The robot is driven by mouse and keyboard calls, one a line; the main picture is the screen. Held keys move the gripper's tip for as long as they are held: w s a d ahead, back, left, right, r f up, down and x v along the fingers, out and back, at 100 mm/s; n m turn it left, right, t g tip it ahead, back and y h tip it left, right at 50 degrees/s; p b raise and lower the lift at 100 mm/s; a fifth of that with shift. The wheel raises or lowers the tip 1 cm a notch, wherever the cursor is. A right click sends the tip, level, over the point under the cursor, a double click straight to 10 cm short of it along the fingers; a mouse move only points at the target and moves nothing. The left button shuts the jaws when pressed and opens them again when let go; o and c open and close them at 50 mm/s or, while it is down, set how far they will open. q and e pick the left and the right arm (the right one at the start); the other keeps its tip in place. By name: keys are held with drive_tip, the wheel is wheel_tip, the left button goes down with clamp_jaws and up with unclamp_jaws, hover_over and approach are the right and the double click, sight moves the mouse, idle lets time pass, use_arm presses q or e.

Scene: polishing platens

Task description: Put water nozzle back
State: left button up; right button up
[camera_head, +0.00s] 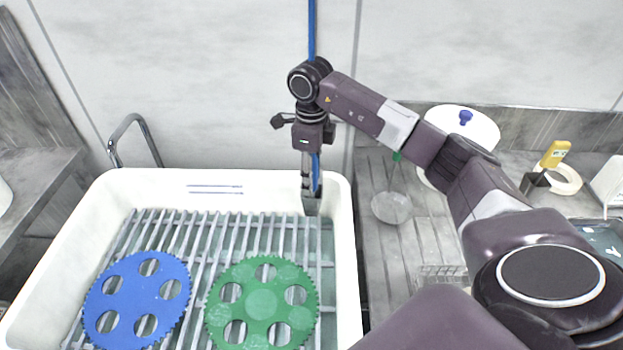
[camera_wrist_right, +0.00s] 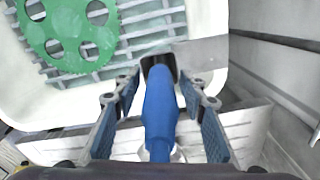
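The water nozzle (camera_wrist_right: 160,115) is blue with a dark tip and sits between the two fingers of my right gripper (camera_wrist_right: 160,88) in the right wrist view. Gaps show on both sides of it, so the fingers are open around it. In the head view my right gripper (camera_head: 311,200) points down over the back right corner of the white basin. The blue hose (camera_head: 312,30) runs straight up from behind my wrist, and a piece of blue shows beside the fingers. The wrist hides most of the nozzle there. My left gripper is not in view.
The white basin (camera_head: 345,270) holds a metal rack (camera_head: 195,225) with a blue platen (camera_head: 120,285) and a green platen (camera_head: 265,300). A curved tap (camera_head: 135,125) stands behind it. A clear flask (camera_head: 392,207), a white round container (camera_head: 478,125) and a yellow tool (camera_head: 555,153) are on the right counter.

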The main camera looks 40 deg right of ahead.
wheel_tip(320, 180, up, 10)
drive_tip(key=shift+r+b, duration=0.1)
drive_tip(key=shift+b, duration=0.5)
drive_tip(key=shift+r, duration=0.65)
